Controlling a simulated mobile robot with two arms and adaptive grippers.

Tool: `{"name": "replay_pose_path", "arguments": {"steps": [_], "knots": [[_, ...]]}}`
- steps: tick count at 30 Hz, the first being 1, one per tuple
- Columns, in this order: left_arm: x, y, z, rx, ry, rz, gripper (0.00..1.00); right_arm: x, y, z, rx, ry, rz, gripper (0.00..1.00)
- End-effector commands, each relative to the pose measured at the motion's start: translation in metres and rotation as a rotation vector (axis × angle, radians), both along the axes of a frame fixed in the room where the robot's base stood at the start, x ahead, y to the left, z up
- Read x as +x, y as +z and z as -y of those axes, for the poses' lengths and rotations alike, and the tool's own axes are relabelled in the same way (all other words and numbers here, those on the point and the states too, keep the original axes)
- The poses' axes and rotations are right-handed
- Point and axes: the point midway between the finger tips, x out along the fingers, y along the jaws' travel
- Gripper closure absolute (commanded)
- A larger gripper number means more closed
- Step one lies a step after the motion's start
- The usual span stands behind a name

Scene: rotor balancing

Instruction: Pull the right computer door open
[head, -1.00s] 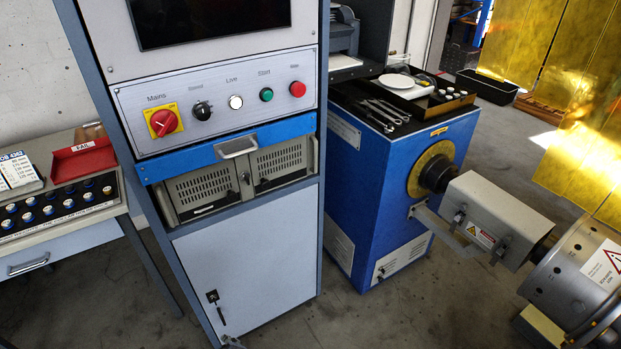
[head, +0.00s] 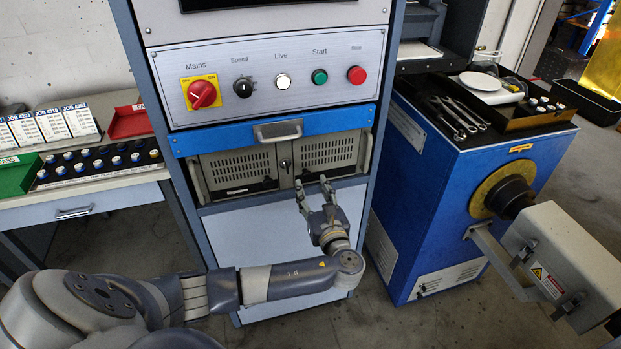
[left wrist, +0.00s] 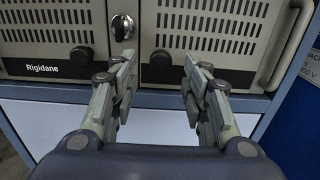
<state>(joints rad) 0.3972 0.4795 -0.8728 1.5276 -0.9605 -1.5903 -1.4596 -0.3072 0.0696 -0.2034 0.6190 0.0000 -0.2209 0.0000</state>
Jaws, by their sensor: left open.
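The computer (head: 288,165) sits in the cabinet bay under the blue drawer. Its right door (head: 330,152) is a vented beige panel and looks closed. Its left door (head: 238,168) beside it looks closed too. A key lock (head: 285,163) sits between them. My left gripper (head: 313,187) is open and empty, just below and in front of the right door. In the left wrist view the fingers (left wrist: 155,75) point at the doors, on either side of the right door's round black knob (left wrist: 161,60), apart from it as far as I can tell. My right gripper is not in view.
The blue drawer (head: 268,134) with a metal handle juts just above the doors. The control panel (head: 270,80) is above it. A blue machine (head: 455,190) stands at the right, and a table with job cards (head: 50,122) at the left.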

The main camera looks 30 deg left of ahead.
Motion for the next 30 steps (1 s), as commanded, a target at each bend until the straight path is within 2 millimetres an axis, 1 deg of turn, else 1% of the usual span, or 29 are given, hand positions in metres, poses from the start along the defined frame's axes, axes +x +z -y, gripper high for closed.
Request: {"name": "replay_pose_path", "arguments": {"steps": [1, 3, 9, 19, 20, 21, 23, 24, 25, 26, 30], "knots": [[0.006, 0.001, -0.008, 0.003, 0.002, -0.002, 0.57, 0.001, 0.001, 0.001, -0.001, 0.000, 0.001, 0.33], [0.014, 0.001, -0.016, 0.001, 0.001, 0.000, 0.57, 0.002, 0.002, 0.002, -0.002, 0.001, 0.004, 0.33], [0.027, 0.000, -0.032, -0.001, 0.000, -0.001, 0.57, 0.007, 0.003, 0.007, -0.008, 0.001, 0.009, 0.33], [0.030, -0.001, -0.035, -0.003, -0.001, -0.001, 0.57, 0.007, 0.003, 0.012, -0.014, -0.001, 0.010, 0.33], [0.030, -0.001, -0.035, -0.003, -0.001, -0.001, 0.59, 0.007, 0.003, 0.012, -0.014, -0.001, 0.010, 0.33], [0.030, -0.001, -0.035, -0.003, -0.001, -0.001, 0.69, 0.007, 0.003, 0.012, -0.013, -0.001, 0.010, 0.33], [0.030, -0.001, -0.035, -0.003, -0.001, -0.001, 0.82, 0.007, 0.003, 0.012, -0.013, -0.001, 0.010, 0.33], [0.030, -0.001, -0.034, -0.003, -0.001, -0.001, 0.91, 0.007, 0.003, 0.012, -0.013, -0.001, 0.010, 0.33], [0.030, -0.001, -0.035, -0.003, -0.001, -0.001, 0.98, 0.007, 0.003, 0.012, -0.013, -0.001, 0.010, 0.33], [0.030, -0.001, -0.035, -0.003, -0.001, -0.001, 1.00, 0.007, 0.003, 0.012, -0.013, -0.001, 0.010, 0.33], [0.030, -0.001, -0.034, -0.003, 0.000, -0.001, 1.00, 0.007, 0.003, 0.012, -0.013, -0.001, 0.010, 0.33]]}}
